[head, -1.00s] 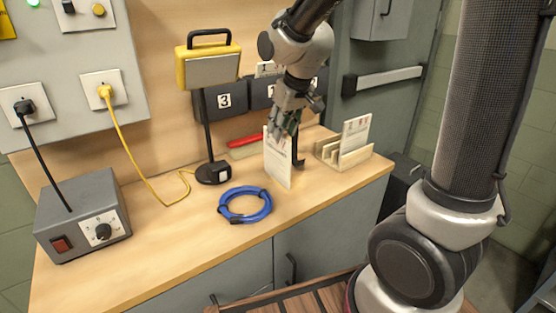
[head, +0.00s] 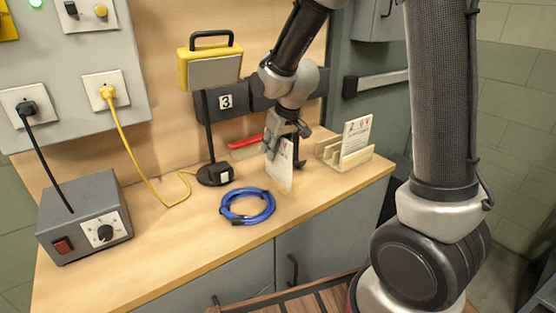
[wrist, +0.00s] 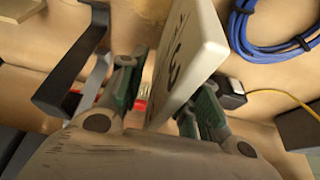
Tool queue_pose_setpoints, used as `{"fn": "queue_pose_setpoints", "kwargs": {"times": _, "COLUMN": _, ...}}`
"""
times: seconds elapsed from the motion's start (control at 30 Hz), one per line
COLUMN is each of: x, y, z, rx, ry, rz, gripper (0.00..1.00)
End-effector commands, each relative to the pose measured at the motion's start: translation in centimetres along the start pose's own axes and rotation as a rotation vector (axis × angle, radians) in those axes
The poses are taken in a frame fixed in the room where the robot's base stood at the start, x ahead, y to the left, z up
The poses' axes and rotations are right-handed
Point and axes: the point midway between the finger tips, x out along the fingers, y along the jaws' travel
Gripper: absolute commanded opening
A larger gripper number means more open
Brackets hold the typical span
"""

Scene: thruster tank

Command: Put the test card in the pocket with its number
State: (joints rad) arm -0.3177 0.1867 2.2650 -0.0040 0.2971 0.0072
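A white test card (head: 279,172) stands near-upright on the bench, partly covered by my gripper. My gripper (head: 284,150) is lowered over its upper part. In the wrist view the card (wrist: 191,55) passes between the two spread fingers of my gripper (wrist: 168,98), with a gap showing on the left side. The card carries dark marks, foreshortened; I cannot read its number for sure. A dark wall pocket labelled 3 (head: 222,114) hangs on the back panel. Another dark pocket (head: 260,101) to its right is partly hidden by my arm, its label out of sight.
A wooden rack (head: 357,161) holding another white card (head: 356,134) stands right of my gripper. A dark bracket (head: 299,153) is close behind the test card.

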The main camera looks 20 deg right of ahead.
Motion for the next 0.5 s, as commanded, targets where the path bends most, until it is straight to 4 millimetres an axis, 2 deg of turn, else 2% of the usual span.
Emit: {"fn": "queue_pose_setpoints", "kwargs": {"times": 0.5, "x": 0.43, "y": 0.0, "z": 0.19, "rx": 0.0, "ry": 0.0, "rz": 0.0, "gripper": 0.33}}
